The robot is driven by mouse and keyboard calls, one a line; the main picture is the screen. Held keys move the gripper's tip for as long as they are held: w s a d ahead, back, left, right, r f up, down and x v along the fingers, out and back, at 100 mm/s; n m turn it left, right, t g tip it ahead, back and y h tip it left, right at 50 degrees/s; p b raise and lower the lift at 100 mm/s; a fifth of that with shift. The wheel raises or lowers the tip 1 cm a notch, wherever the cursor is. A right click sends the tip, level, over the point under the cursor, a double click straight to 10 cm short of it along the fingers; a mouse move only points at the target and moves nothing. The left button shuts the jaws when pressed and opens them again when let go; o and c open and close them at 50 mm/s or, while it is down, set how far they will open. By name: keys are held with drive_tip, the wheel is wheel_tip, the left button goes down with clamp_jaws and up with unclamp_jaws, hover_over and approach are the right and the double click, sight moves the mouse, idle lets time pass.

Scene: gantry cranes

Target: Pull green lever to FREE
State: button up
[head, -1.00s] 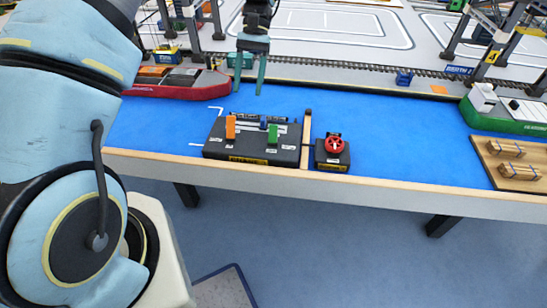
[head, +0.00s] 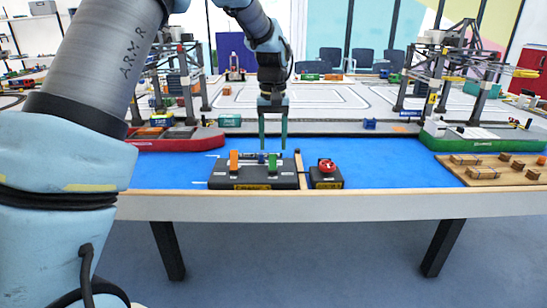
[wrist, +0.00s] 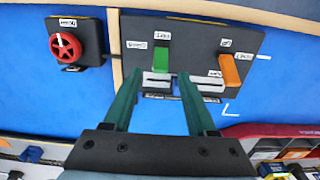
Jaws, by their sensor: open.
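The green lever (head: 272,163) stands upright on a dark control box (head: 222,181), to the right of an orange lever (head: 234,160). In the wrist view the green lever (wrist: 161,60) lies just beyond my fingertips, roughly centred between them. My gripper (head: 273,147) is open and empty, pointing down above the back part of the box. In the wrist view my gripper (wrist: 158,86) has its two green fingers well apart, with a slotted pale strip of the box showing between them. Small labels sit near both levers; their words are too small to read surely.
A red knob (head: 326,166) on a small dark box stands just right of the control box, past a wooden strip (head: 299,170). A red ship (head: 180,141) lies back left, a green ship (head: 470,143) back right. A wooden board (head: 490,172) with crates is at right.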

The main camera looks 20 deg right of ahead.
sight(273, 155)
drive_tip(key=shift+f, duration=2.4)
clamp_jaws()
